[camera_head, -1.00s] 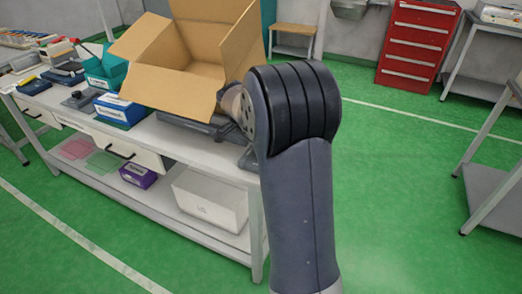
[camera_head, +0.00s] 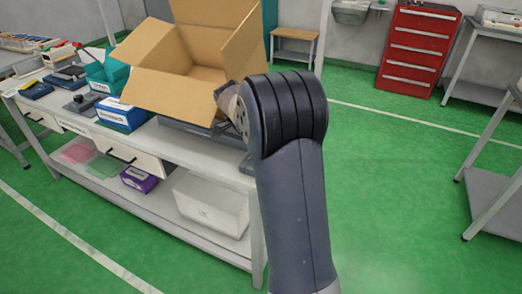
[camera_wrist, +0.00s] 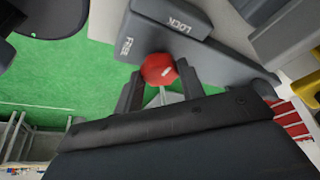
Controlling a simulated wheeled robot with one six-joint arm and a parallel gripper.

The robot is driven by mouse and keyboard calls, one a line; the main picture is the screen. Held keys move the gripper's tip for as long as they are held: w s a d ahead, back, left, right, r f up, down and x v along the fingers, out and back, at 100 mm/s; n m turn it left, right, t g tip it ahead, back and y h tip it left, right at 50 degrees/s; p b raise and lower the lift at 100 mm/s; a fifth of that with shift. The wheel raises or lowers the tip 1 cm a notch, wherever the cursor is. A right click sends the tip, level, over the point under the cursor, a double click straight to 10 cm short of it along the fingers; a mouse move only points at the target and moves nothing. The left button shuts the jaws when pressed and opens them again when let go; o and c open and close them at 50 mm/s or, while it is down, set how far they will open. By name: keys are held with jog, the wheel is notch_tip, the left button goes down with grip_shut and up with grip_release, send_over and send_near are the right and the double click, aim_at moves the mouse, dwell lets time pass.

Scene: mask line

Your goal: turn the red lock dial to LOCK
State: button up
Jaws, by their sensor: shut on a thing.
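The red lock dial (camera_wrist: 158,68) shows in the wrist view, on a dark grey panel (camera_wrist: 205,58) lettered FREE and LOCK. FREE is printed near the dial at its upper left, and LOCK is farther up to the right. A small pale mark shows on the dial, but I cannot tell which label it points to. My gripper (camera_wrist: 160,80) is shut on the dial, with one dark finger on each side of it.
An open cardboard box (camera_head: 150,90) stands on the workbench (camera_head: 205,152), close to my arm. A blue-and-white box (camera_head: 120,115) and teal bins (camera_head: 105,75) are to its left. A red drawer cabinet (camera_head: 417,50) stands at the back right.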

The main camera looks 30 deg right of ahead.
jog(key=o, duration=1)
